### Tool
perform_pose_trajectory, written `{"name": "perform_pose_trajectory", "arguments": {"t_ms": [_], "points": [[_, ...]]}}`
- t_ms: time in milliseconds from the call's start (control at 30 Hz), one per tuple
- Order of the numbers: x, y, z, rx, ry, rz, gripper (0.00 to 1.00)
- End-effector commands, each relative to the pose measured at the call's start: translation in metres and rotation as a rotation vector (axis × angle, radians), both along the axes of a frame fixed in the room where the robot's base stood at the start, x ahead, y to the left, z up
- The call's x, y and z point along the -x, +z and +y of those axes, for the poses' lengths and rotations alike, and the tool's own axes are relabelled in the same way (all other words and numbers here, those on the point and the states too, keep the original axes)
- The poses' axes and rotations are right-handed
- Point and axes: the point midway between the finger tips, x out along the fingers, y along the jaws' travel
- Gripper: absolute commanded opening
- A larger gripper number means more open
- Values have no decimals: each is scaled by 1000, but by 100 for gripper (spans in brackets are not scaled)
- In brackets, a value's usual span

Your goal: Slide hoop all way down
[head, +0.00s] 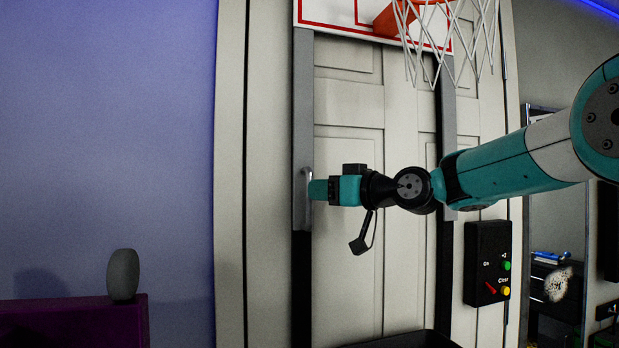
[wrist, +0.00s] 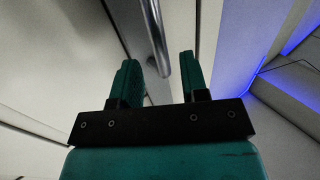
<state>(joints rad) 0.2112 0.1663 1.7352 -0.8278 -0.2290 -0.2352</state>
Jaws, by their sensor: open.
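The basketball hoop (head: 390,20) hangs at the top of the head view, with a white backboard (head: 335,14) edged in red, an orange bracket and a white net (head: 445,35). Grey side rails run down from the backboard. A metal handle (head: 307,190) is on the left rail. My gripper (head: 318,190) is level with the handle, its fingers pointing left at it. In the wrist view the two teal fingers are apart and the handle bar (wrist: 158,45) shows ahead, between their lines. I cannot tell whether it is inside the jaws. The backboard's top is cut off.
A panelled white door (head: 345,100) stands behind the rails. A black control box (head: 487,262) with green and yellow buttons is at right. A grey rounded object (head: 123,274) sits on a purple surface (head: 75,322) at lower left. A dark bin-like edge (head: 405,340) shows at the bottom.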

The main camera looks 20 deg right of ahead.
Motion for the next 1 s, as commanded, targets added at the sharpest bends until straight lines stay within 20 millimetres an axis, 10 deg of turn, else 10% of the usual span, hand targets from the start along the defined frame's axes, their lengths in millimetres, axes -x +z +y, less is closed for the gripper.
{"name": "perform_pose_trajectory", "arguments": {"t_ms": [633,800,1000], "points": [[-35,0,23,1,0,1,41],[-34,0,23,1,0,1,2],[-34,-1,23,1,0,1,0]]}}
